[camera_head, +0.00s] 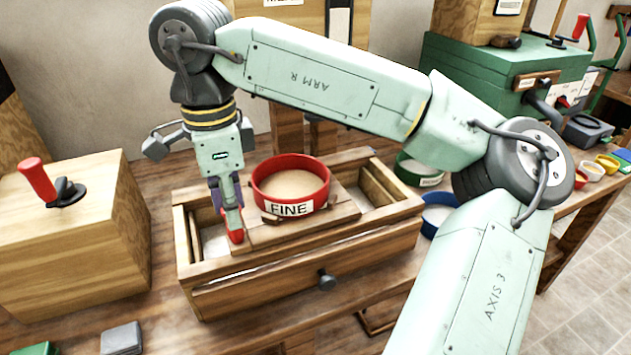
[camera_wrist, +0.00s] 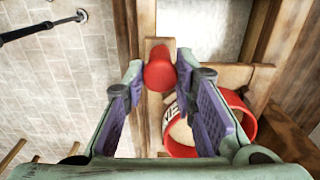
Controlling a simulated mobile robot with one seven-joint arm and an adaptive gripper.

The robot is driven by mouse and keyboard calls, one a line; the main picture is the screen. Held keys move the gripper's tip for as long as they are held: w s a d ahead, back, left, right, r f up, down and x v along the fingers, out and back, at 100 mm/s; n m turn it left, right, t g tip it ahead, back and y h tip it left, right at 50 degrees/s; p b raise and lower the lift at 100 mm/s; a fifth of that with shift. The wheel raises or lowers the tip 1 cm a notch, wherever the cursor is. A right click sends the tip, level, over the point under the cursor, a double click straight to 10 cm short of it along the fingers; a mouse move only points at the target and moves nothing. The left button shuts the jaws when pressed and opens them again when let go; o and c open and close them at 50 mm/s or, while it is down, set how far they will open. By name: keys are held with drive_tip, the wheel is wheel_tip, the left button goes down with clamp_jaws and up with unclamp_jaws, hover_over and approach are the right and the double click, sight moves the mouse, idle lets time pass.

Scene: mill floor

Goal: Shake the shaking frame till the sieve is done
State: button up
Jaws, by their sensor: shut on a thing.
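The red sieve labelled FINE (camera_head: 290,208) holds pale meal and sits on the wooden shaking frame (camera_head: 310,225). The frame lies across a wooden box (camera_head: 260,277) with a dark front knob. My gripper (camera_head: 233,222) points down at the frame's left end, shut on its red handle (camera_head: 236,238). In the wrist view the handle (camera_wrist: 160,70) is between my fingertips, and the sieve (camera_wrist: 248,112) shows partly behind the right finger. How much meal has passed below the frame is hidden.
A wooden block box with a red lever (camera_head: 38,180) stands at the left. A green bowl (camera_head: 420,172) and a blue bowl (camera_head: 437,215) are right of the box. A green machine (camera_head: 490,80) and small coloured cups (camera_head: 595,168) are farther right. My arm spans above the sieve.

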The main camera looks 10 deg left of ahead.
drive_tip(key=s+a, duration=0.5)
drive_tip(key=a, duration=0.3)
drive_tip(key=shift+s, duration=0.15)
drive_tip(key=shift+s+a, duration=0.5)
drive_tip(key=shift+a, duration=0.3)
drive_tip(key=o, duration=0.8)
drive_tip(key=shift+s+a, duration=0.1)
drive_tip(key=shift+o, duration=1.4)
drive_tip(key=shift+r+p, duration=0.15)
drive_tip(key=shift+p, duration=0.15)
